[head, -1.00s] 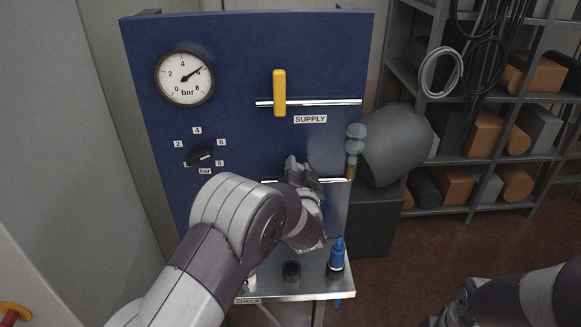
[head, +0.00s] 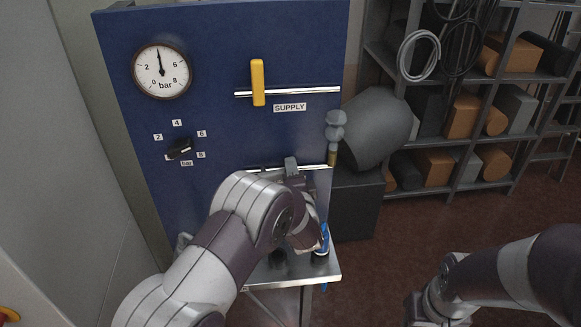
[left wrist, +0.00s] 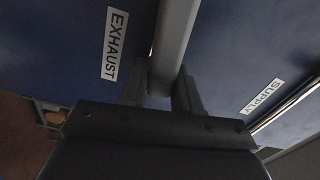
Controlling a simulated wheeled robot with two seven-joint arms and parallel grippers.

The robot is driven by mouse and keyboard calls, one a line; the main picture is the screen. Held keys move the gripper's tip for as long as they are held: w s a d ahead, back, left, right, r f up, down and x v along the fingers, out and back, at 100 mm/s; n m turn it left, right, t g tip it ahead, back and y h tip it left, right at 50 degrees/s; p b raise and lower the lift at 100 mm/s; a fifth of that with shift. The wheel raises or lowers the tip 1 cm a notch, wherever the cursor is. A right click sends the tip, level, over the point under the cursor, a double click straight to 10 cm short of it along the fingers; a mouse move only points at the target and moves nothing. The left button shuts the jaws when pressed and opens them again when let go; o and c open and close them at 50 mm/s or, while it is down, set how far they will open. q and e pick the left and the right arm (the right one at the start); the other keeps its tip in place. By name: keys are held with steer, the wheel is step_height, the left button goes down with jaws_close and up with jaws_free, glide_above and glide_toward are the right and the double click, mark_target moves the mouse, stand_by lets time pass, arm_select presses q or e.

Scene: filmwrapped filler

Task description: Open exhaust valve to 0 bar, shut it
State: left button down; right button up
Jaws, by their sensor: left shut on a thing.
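The pressure gauge (head: 161,70) on the blue panel has its needle pointing straight up, at about 4 bar. In the left wrist view the grey exhaust valve lever (left wrist: 174,35) comes down between the fingers of my left gripper (left wrist: 160,92), which is shut on it. The EXHAUST label (left wrist: 115,44) is beside the lever. In the head view my left arm hides most of the exhaust valve; a stretch of its pipe (head: 316,168) shows. The yellow supply lever (head: 257,83) stands upright, across its pipe. My right gripper is out of view.
A black regulator knob (head: 179,148) is at the panel's left. A blue bottle (head: 323,241) stands on the metal shelf (head: 319,270), close under my left arm. A grey tank (head: 373,130) is right of the panel, before a storage rack (head: 440,190).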

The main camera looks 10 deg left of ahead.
arm_select(q)
steer(key=shift+f+m, duration=0.4)
stand_by(0.3)
steer(key=c, duration=0.9)
jaws_free()
steer(key=shift+d, duration=0.1)
steer(key=shift+s, duration=0.15)
steer(key=b+v, duration=0.3)
steer(key=v, duration=0.9)
steer(key=shift+s+d+b, duration=0.1)
steer(key=shift+s+b, duration=0.15)
steer(key=shift+b, duration=0.1)
